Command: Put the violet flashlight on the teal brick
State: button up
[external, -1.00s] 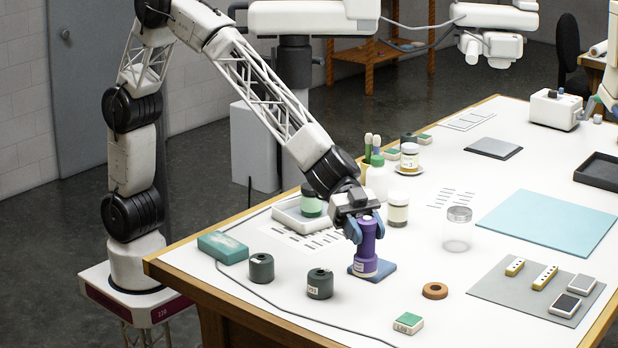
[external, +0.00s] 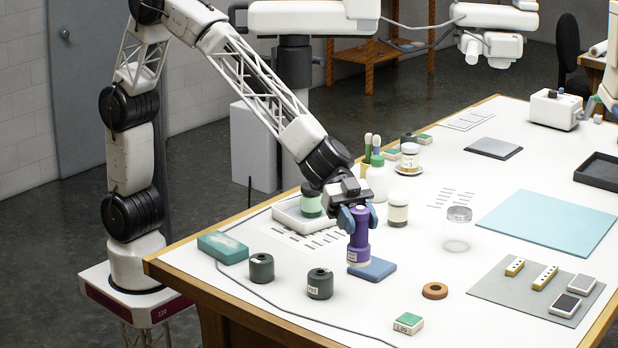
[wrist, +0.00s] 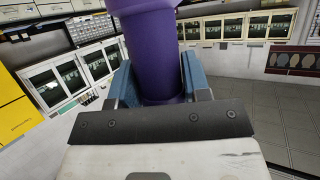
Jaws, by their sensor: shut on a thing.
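The violet flashlight (external: 358,242) is upright in my gripper (external: 359,218), whose blue fingers close around its upper part. Its base is by the left part of a small blue pad (external: 377,270) and looks raised slightly above it. In the wrist view the violet body (wrist: 152,50) stands between my two fingers (wrist: 158,85). The teal brick (external: 222,247) lies flat near the table's left edge, to the left of my gripper, with a pale patch on top.
Two dark green-grey jars (external: 261,267) (external: 320,284) stand between the brick and the flashlight. A white tray (external: 290,219) with a green jar is behind. A cable crosses the table.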

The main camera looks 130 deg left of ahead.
jog(key=s+a+r, duration=0.1)
jog(key=s+r, duration=0.2)
jog(key=s, duration=0.7)
jog(key=s+a+r, duration=0.2)
jog(key=s, duration=0.8)
jog(key=s+a+r, duration=0.1)
jog(key=s+r, duration=0.2)
jog(key=s, duration=0.7)
jog(key=s+d+f, duration=0.1)
jog(key=s+f, duration=0.2)
jog(key=s, duration=0.6)
jog(key=s+d+f, duration=0.1)
jog(key=s+f, duration=0.3)
jog(key=s, duration=0.4)
jog(key=s+d+f, duration=0.1)
jog(key=s+f, duration=0.3)
jog(key=s, duration=0.5)
jog(key=shift+s, duration=0.35)
jog(key=shift+w+d, duration=0.1)
jog(key=shift+w, duration=0.05)
jog(key=w, duration=0.7)
jog(key=shift+w+d+f, duration=0.25)
jog(key=shift+d+f, duration=0.05)
jog(key=shift+d, duration=0.05)
jog(key=shift+w, duration=0.1)
jog(key=w, duration=0.7)
jog(key=shift+w+d+f, duration=0.2)
jog(key=shift+d+f, duration=0.15)
